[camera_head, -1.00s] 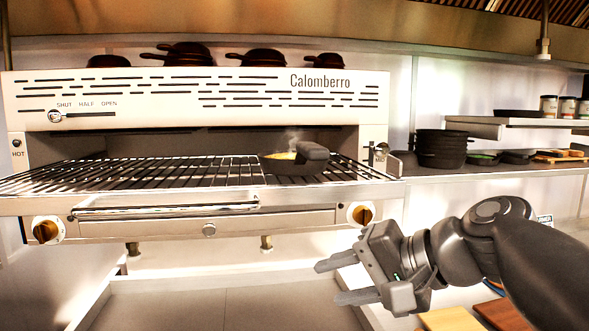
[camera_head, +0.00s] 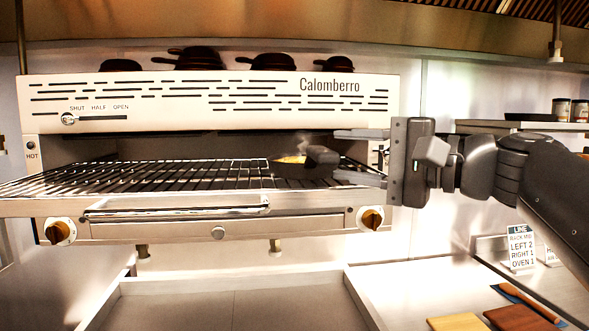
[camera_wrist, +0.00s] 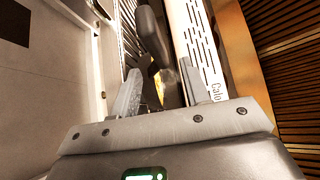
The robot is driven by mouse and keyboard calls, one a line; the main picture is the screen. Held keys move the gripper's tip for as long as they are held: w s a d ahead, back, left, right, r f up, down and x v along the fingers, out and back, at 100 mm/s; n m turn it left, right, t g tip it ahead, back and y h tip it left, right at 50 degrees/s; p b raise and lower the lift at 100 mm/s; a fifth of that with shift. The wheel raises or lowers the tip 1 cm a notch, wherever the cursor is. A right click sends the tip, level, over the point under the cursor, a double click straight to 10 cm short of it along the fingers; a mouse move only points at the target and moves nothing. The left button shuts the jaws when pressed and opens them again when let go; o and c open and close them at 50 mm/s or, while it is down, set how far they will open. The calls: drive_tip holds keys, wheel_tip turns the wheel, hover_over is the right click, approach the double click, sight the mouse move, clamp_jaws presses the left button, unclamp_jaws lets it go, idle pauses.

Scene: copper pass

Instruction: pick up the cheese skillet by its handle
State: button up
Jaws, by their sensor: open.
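The cheese skillet (camera_head: 285,169) sits on the wire rack inside the open-fronted oven, near its right end. It is dark, with yellow cheese in it and faint steam above. Its thick dark handle (camera_head: 323,156) points toward the front right. My gripper (camera_head: 338,155) is open at the right of the oven mouth, fingers pointing left, one above the other. The fingertips look close to the handle's end; contact cannot be told. In the wrist view, the handle (camera_wrist: 152,38) and some yellow cheese (camera_wrist: 168,84) show beyond and between the open fingers (camera_wrist: 160,76).
The oven (camera_head: 215,102) has a slotted front above the opening and its wire rack (camera_head: 150,177) sticks out in front. Its right post stands close behind my gripper. Dark pans (camera_head: 195,59) stand on top. A pale tray (camera_head: 230,300) lies below. Coloured boards (camera_head: 515,318) lie lower right.

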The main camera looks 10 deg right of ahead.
sight(325, 147)
drive_tip(key=x, duration=0.4)
drive_tip(key=shift+w+a, duration=0.2)
drive_tip(key=shift+w, duration=0.05)
drive_tip(key=shift+c, duration=0.2)
clamp_jaws()
drive_tip(key=shift+s+r, duration=0.1)
drive_tip(key=shift+r, duration=0.1)
idle(0.8)
